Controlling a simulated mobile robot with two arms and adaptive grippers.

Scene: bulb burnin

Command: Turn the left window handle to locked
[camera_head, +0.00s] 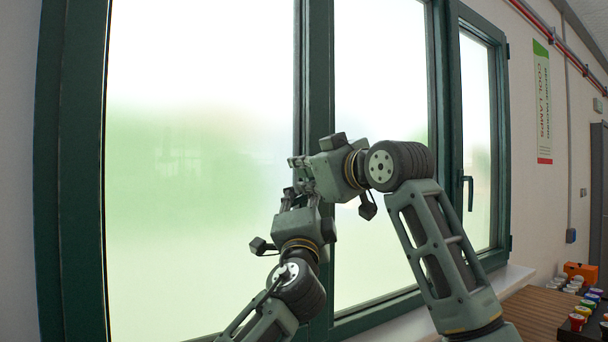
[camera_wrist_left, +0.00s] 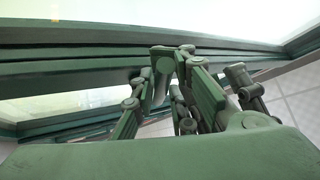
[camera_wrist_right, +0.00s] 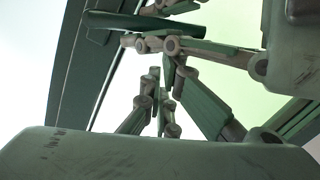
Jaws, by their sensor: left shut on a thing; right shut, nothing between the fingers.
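The left window handle (camera_wrist_right: 130,22) shows in the right wrist view as a dark green bar standing out from the window frame. In the head view my grippers hide it. My left gripper (camera_head: 292,192) reaches up from below at the middle window post and is shut on the handle. My right gripper (camera_head: 293,163) comes from the right, just above the left one. In the right wrist view its fingertips (camera_wrist_right: 154,73) are together and empty, close to the handle bar.
The green middle post (camera_head: 319,80) stands right behind both grippers, with frosted panes beside it. The right window has its own dark handle (camera_head: 468,190), pointing down. A wooden bench (camera_head: 535,312) with coloured bulbs and an orange box (camera_head: 580,272) is at the lower right.

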